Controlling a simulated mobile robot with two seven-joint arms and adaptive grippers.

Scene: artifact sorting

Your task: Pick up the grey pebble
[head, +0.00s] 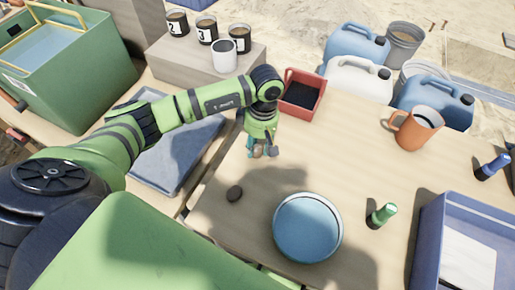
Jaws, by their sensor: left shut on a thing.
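My left gripper (262,150) is over the wooden table (335,165), pointing down. It is shut on a small greyish thing between its fingertips, mostly hidden by the fingers. I cannot tell for sure whether this is the grey pebble. My right gripper is not in view.
A blue round dish (307,228), a green marker (382,215) and an orange mug (414,128) stand on the table. A red bin (303,93) is behind the gripper. A blue-grey tray (180,160) lies left; a blue crate (425,240) stands right.

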